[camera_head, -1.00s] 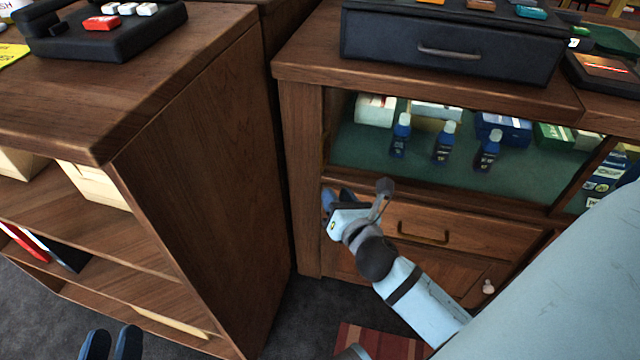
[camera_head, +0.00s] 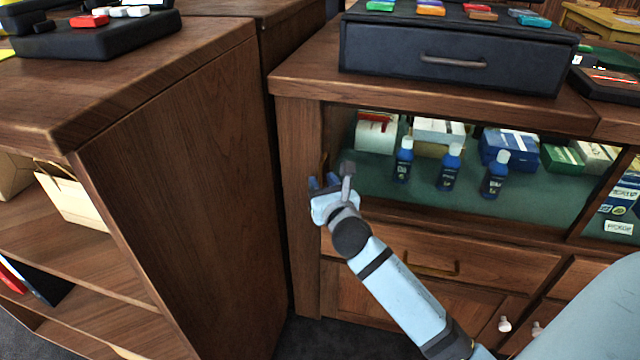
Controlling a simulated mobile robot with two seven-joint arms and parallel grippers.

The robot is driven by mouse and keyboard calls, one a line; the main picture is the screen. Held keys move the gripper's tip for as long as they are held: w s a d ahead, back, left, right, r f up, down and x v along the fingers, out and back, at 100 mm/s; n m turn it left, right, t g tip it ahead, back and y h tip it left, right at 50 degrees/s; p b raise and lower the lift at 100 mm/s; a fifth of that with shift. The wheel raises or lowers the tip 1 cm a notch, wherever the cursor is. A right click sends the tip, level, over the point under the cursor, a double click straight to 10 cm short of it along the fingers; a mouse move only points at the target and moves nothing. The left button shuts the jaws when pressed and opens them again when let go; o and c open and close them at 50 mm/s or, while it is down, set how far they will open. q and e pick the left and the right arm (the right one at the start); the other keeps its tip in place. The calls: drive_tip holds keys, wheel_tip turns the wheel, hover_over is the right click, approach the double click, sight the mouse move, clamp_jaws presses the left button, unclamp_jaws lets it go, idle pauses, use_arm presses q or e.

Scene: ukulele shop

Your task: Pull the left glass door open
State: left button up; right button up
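The left glass door (camera_head: 425,178) is on the front of the wooden cabinet, below the black drawer box, and looks closed. Bottles and boxes show through its pane. A small handle-like part (camera_head: 324,160) shows just above the fingers. I cannot tell whether the fingers touch it or the door. My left gripper is not in view.
A wooden shelf unit (camera_head: 190,190) stands close on the left, with a narrow gap to the cabinet. A drawer with a handle (camera_head: 432,268) is below the glass. A black box with a drawer (camera_head: 450,59) sits on top.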

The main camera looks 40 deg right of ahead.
drive_tip(key=shift+x, duration=1.1)
clamp_jaws()
